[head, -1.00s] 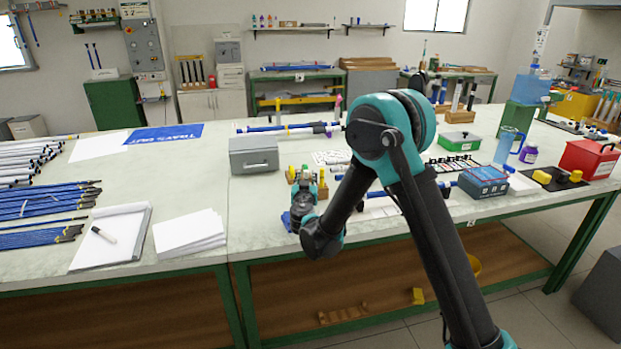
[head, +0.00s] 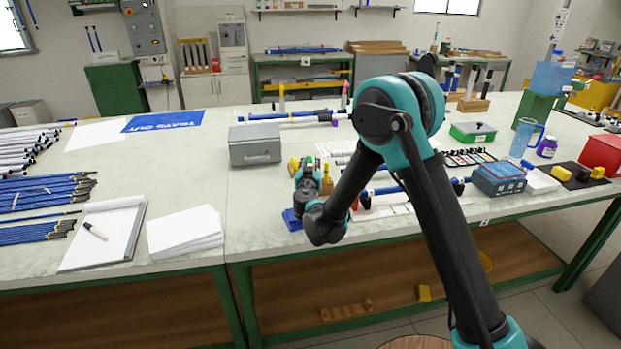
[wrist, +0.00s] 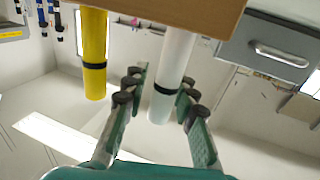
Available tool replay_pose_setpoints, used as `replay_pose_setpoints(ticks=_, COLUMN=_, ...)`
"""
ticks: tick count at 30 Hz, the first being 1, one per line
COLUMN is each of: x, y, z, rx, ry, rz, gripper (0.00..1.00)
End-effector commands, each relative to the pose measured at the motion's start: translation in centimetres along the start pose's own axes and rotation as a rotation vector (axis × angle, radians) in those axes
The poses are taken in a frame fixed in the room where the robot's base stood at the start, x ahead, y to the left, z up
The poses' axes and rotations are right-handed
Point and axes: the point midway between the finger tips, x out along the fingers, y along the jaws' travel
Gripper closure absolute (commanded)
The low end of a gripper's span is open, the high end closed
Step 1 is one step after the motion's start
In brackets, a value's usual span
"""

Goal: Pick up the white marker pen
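In the wrist view a white marker pen (wrist: 174,72) with a dark band stands in a wooden block (wrist: 190,12). My gripper (wrist: 161,88) is open, with one finger on each side of this pen and gaps visible. A yellow marker pen (wrist: 95,55) is in the same block, just left of the fingers. In the head view my gripper (head: 308,172) is at the small wooden block (head: 326,187) near the bench's front edge; the white pen there is hidden or too small to tell. Another white pen with a dark cap (head: 96,231) lies on the notepad (head: 122,248).
A grey case (head: 255,146) stands behind and left of my gripper. Blue rods and a blue-and-grey box (head: 498,178) lie to the right. A paper stack (head: 185,232) is at left. Bare bench top (head: 245,205) is free between the stack and my gripper.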

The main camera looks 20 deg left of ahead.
Motion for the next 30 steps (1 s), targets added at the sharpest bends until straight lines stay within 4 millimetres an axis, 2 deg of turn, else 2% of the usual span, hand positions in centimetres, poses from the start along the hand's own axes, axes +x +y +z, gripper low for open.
replay_pose_setpoints(ticks=1, x=0.0, y=0.0, z=0.0, rx=0.0, ry=0.0, rz=0.0, gripper=0.83)
replay_pose_setpoints(ticks=5, x=0.0, y=0.0, z=0.0, rx=0.0, ry=0.0, rz=0.0, gripper=0.99)
replay_pose_setpoints(ticks=6, x=0.0, y=0.0, z=0.0, rx=0.0, ry=0.0, rz=0.0, gripper=1.0)
replay_pose_setpoints(ticks=23, x=0.0, y=0.0, z=-0.1, rx=0.0, ry=0.0, rz=0.0, gripper=1.0)
replay_pose_setpoints(ticks=30, x=0.0, y=0.0, z=-1.2, rx=0.0, ry=0.0, rz=0.0, gripper=1.0)
